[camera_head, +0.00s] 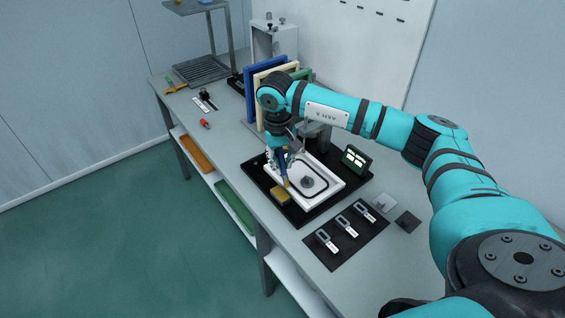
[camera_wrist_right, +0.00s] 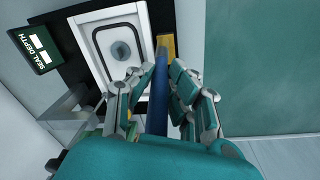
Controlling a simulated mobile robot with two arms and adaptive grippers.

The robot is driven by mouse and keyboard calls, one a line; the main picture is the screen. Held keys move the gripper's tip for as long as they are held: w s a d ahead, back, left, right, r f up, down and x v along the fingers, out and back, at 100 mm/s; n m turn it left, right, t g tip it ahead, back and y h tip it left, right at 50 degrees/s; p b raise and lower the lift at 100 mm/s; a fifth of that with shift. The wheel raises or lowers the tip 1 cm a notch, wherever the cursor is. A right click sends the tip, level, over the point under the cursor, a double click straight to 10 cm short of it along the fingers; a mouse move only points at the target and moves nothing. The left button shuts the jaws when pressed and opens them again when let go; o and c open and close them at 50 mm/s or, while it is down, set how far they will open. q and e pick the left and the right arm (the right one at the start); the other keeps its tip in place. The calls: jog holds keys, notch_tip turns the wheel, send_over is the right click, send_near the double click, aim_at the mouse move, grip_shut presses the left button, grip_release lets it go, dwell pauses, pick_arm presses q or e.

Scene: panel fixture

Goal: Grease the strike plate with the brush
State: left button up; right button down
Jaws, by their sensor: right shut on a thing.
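My right gripper (camera_head: 280,156) is over the black mat, fingers pointing down, shut on the blue handle of the brush (camera_wrist_right: 157,105). In the head view the brush end (camera_head: 285,182) points down beside a small yellow block (camera_head: 280,197), which may be the strike plate. The block also shows in the right wrist view (camera_wrist_right: 168,44), just past the brush's far end. I cannot tell whether the brush touches it. A white panel (camera_head: 326,192) with a black seal line and a grey round disc lies beside the block. My left gripper is not in view.
A "SEAL DEPTH" display (camera_head: 356,159) stands at the mat's back right. Several latch-like parts lie on a dark mat (camera_head: 325,255) in front. Blue, cream and green upright boards (camera_head: 262,80) stand behind. A red-handled tool (camera_head: 205,124) lies left on the bench.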

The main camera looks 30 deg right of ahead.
jog(key=shift+r+p, duration=0.7)
jog(key=shift+r, duration=0.8)
